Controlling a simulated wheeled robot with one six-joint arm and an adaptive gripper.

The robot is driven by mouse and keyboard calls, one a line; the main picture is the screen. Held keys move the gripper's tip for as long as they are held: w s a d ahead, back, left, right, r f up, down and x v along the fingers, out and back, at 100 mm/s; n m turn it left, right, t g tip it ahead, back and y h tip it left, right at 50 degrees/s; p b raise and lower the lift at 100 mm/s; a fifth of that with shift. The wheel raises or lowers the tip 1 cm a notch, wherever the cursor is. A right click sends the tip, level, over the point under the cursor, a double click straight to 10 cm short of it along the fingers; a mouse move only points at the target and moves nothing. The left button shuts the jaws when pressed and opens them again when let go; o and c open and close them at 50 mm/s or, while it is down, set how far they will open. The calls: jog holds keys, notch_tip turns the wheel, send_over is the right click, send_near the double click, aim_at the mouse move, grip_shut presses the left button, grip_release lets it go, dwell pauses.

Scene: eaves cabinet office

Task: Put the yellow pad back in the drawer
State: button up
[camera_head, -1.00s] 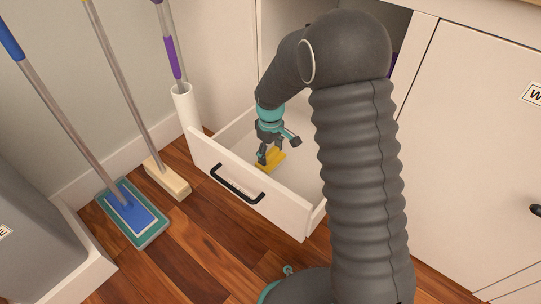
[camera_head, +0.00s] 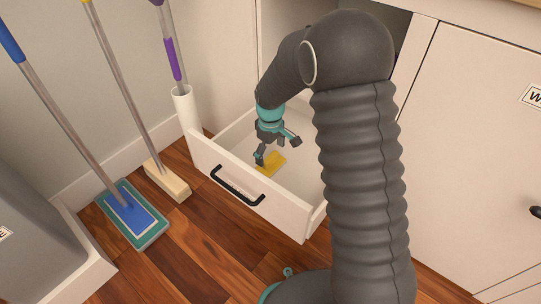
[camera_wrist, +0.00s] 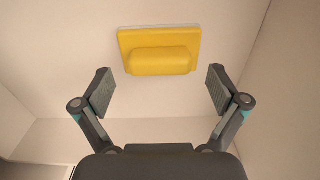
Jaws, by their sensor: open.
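The yellow pad (camera_head: 272,164) lies flat on the floor of the open white drawer (camera_head: 300,213). In the wrist view the pad (camera_wrist: 160,50) is a yellow plate with a raised block, lying beyond the fingertips and clear of them. My gripper (camera_head: 277,150) is inside the drawer's outline, just above the pad. In the wrist view my gripper (camera_wrist: 160,92) has its two fingers spread wide with nothing between them. My arm hides part of the drawer's right side in the head view.
A black handle (camera_head: 237,186) is on the drawer front. A blue flat mop (camera_head: 130,213), a broom (camera_head: 168,181) and a white tube holder (camera_head: 186,108) stand to the left. Closed cabinet doors (camera_head: 465,150) are at right. Wooden floor lies in front.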

aim_at(271, 157)
notch_tip(271, 157, up, 10)
jog(key=p, duration=0.1)
jog(key=s+d+r+m+t, duration=0.3)
jog(key=s+d+r+m, duration=0.2)
jog(key=s+d+r, duration=0.7)
jog(key=s+d+r+m+t, duration=0.1)
jog(key=s+d+r+m, duration=0.1)
jog(key=s, duration=0.6)
jog(key=s+d+r+m+t, duration=0.1)
jog(key=s+d+r+m, duration=0.1)
jog(key=s, duration=0.6)
jog(key=shift+d+m+t, duration=0.3)
jog(key=shift+m, duration=0.4)
jog(key=shift+s, duration=0.1)
jog(key=shift+c, duration=0.2)
